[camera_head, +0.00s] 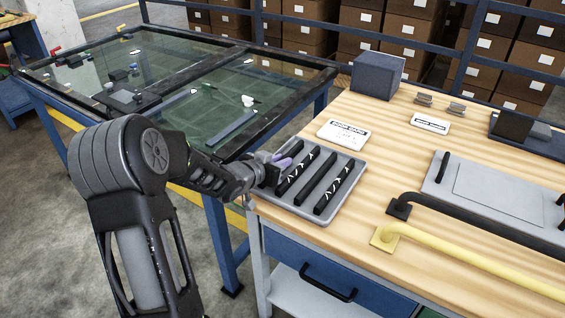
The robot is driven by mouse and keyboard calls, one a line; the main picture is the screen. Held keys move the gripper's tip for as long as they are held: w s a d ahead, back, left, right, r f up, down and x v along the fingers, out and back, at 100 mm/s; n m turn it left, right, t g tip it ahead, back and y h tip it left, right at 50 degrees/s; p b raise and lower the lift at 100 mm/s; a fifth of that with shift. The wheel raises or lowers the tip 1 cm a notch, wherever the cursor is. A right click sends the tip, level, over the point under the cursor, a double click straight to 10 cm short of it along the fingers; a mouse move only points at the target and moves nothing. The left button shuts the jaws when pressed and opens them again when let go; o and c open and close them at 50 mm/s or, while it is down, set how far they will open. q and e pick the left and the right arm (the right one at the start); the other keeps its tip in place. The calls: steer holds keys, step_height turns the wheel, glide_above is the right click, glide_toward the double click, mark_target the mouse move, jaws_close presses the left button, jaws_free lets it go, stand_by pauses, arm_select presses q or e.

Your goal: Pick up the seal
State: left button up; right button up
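Black strips, which look like the seals, lie side by side in a shallow grey tray (318,216) at the left edge of the wooden bench. The left strip (297,173) and right strip (334,190) carry white marks; the middle strip (318,178) looks plain. My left gripper (282,164) is at the tray's left edge, beside the left strip. Its fingers are small and partly hidden by its own body, so I cannot tell whether they are open or touching the strip. My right gripper is out of view.
A white label card (343,134) and a dark grey block (377,75) stand behind the tray. A yellow handrail (470,262), a black handrail (470,222) and a grey panel (500,195) lie to the right. A glass-topped frame (190,90) is at left.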

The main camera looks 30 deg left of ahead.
arm_select(q)
jaws_close()
step_height(320, 180, up, 10)
steer(key=p, duration=0.2)
steer(key=shift+p, duration=0.4)
stand_by(0.6)
